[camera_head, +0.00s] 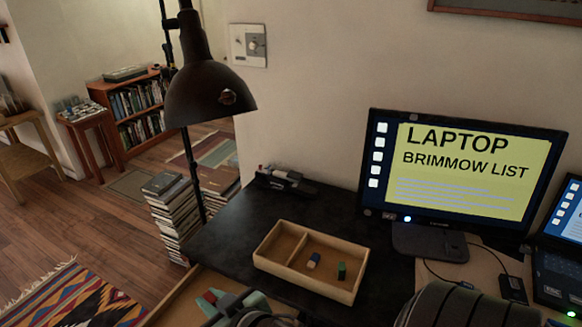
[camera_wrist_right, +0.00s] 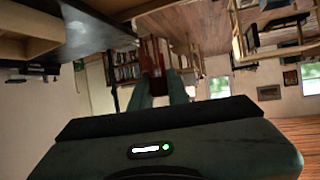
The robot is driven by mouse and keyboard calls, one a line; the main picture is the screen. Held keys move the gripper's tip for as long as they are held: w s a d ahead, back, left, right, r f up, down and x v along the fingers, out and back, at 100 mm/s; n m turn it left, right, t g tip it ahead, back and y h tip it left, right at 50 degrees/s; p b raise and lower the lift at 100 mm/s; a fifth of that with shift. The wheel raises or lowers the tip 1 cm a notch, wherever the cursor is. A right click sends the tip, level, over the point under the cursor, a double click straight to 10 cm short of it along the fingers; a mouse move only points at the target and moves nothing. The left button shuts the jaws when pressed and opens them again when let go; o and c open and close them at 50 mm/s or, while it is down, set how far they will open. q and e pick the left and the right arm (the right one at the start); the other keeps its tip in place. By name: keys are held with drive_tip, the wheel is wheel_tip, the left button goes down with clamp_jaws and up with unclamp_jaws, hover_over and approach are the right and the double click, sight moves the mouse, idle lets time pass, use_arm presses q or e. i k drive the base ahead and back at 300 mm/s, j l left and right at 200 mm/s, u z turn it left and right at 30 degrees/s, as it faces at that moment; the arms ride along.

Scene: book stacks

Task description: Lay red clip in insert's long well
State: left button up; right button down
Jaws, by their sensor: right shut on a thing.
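The insert (camera_head: 303,284) is a shallow wooden tray on the dark desk, split by a divider into a shorter left well and a longer right well. My right gripper (camera_head: 222,302), with teal fingers, is at the bottom of the head view, in front and to the left of the insert. It is shut on the red clip (camera_head: 209,297), which also shows between the fingers in the right wrist view (camera_wrist_right: 153,68). My left gripper is not in view.
A black desk lamp (camera_head: 207,90) hangs over the left of the desk. A dark device (camera_head: 286,181) lies at the desk's back edge. A monitor (camera_head: 465,165) and a laptop (camera_head: 565,235) stand on the right. The desk (camera_head: 235,235) is bare left of the insert.

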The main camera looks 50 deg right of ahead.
sight(336, 261)
drive_tip(key=i+j+u, duration=0.25)
drive_tip(key=i, duration=0.25)
drive_tip(key=i+j+u, duration=0.1)
drive_tip(key=i+u, duration=0.2)
drive_tip(key=i, duration=0.15)
drive_tip(key=i+z, duration=0.3)
drive_tip(key=z, duration=0.15)
drive_tip(key=i+j+z, duration=0.15)
drive_tip(key=z, duration=0.25)
drive_tip(key=i+z, duration=0.15)
drive_tip(key=z, duration=0.3)
drive_tip(key=i+z, duration=0.1)
drive_tip(key=z, duration=0.35)
drive_tip(key=i+z, duration=0.15)
drive_tip(key=z, duration=0.35)
drive_tip(key=i+j+z, duration=0.1)
drive_tip(key=z, duration=0.35)
drive_tip(key=j+z, duration=0.15)
drive_tip(key=z, duration=0.3)
drive_tip(key=i+j+z, duration=0.2)
drive_tip(key=z, duration=0.3)
drive_tip(key=i+j+z, duration=0.25)
drive_tip(key=z, duration=0.2)
